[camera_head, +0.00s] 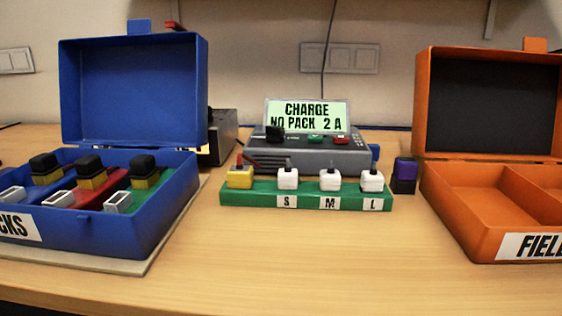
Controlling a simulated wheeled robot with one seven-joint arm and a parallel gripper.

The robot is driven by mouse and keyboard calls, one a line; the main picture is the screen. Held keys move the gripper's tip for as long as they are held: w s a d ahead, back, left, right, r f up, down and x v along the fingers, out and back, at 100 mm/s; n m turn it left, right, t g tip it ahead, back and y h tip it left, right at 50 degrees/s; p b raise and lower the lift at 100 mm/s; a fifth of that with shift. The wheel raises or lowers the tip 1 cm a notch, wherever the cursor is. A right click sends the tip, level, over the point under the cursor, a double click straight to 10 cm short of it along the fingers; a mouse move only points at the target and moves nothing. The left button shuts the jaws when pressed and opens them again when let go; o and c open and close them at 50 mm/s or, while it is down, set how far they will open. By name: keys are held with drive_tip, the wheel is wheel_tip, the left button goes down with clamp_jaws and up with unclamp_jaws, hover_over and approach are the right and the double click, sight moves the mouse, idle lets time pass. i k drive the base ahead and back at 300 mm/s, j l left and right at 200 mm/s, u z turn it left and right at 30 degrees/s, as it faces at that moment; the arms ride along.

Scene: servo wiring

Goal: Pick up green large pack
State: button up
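A blue case (110,235) with its lid open stands at the left, with a label of which "CKS" shows. Inside it, a green pack (153,198) lies at the right end, partly hidden by the front wall. A black and yellow piece (144,172) and a white connector (118,202) show at it. Beside it lie a red pack (85,198) and a blue pack (38,190) with similar pieces. I cannot tell their sizes apart. My gripper is not in view.
A charger (300,155) with a screen reading "CHARGE NO PACK 2 A" stands at the back middle. Before it is a green block (250,199) marked S, M, L with several plugs. An open orange case (465,220) stands right. The front middle of the table (310,260) is clear.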

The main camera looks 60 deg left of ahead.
sight(128, 201)
drive_tip(key=u, duration=3)
drive_tip(key=i+j+z, duration=0.2)
drive_tip(key=j+z, duration=0.2)
drive_tip(key=j, duration=0.2)
drive_tip(key=k+j+z, duration=0.2)
drive_tip(key=j, duration=0.15)
drive_tip(key=j+z, duration=0.2)
drive_tip(key=j, duration=0.15)
drive_tip(key=k+j+z, duration=0.4)
drive_tip(key=j, duration=0.25)
drive_tip(key=i, duration=0.55)
